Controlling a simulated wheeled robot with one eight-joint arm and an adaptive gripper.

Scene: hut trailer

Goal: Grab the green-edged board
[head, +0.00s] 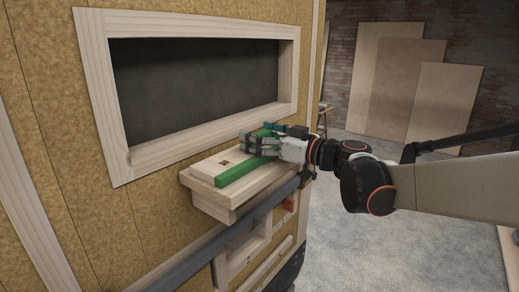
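The green-edged board (237,173) is a pale wooden board with a bright green long edge. It lies flat on a wooden ledge (206,178) below the window opening. My gripper (256,143) comes in from the right and is over the far end of the board, with its fingers pointing left across it. The fingers look close to or touching the board. They hide part of its far end, and I cannot tell whether they are closed on it.
The framed window opening (195,85) is in the insulated wall just behind the ledge. A grey rail (225,235) runs below the ledge. Large wooden panels (400,85) lean on a brick wall at the back right. The floor (370,250) at right is mostly clear.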

